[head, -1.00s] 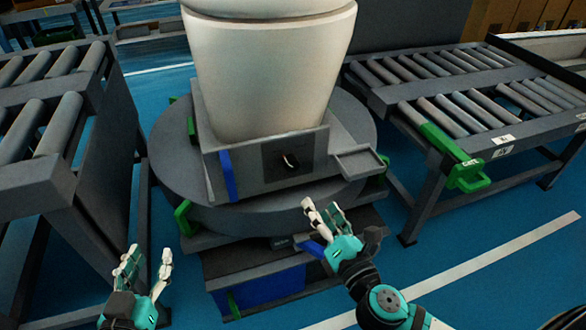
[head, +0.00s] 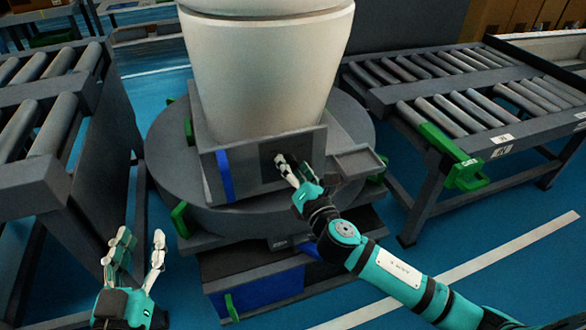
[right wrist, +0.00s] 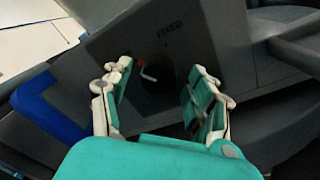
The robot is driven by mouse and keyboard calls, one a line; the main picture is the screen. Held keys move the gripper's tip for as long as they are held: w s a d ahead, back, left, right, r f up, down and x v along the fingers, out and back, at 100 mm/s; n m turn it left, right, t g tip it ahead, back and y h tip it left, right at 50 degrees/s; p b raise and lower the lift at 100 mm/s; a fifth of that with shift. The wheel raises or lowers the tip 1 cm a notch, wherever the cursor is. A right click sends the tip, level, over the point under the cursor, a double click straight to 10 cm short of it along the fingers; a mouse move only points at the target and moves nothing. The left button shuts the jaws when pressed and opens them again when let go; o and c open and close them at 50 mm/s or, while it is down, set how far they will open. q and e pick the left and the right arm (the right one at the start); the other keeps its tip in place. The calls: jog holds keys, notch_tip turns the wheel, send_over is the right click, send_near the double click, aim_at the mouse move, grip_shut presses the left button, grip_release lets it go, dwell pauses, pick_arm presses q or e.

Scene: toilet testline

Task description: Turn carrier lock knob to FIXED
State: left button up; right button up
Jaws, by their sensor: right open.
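The carrier lock knob (right wrist: 157,82) is dark and round with a small white-and-orange pointer, on the grey front panel of the carrier (head: 245,172). The word FIXED (right wrist: 169,30) is printed above it in the right wrist view, and the pointer is not clearly aimed at it. My right gripper (head: 293,168) is open in front of the panel. In the right wrist view its fingers (right wrist: 160,76) stand on either side of the knob, with no clear contact. In the head view the fingers mostly hide the knob. My left gripper (head: 141,238) is open and empty at the lower left.
A white toilet (head: 265,75) stands in the carrier on a round grey turntable (head: 172,165). A small grey ledge (head: 358,163) juts out right of the panel. Roller conveyors stand at left (head: 45,80) and right (head: 470,100). A blue strip (head: 225,175) marks the panel's left part.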

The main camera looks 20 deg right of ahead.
jog(key=c, duration=1.1)
jog(key=shift+c, duration=0.2)
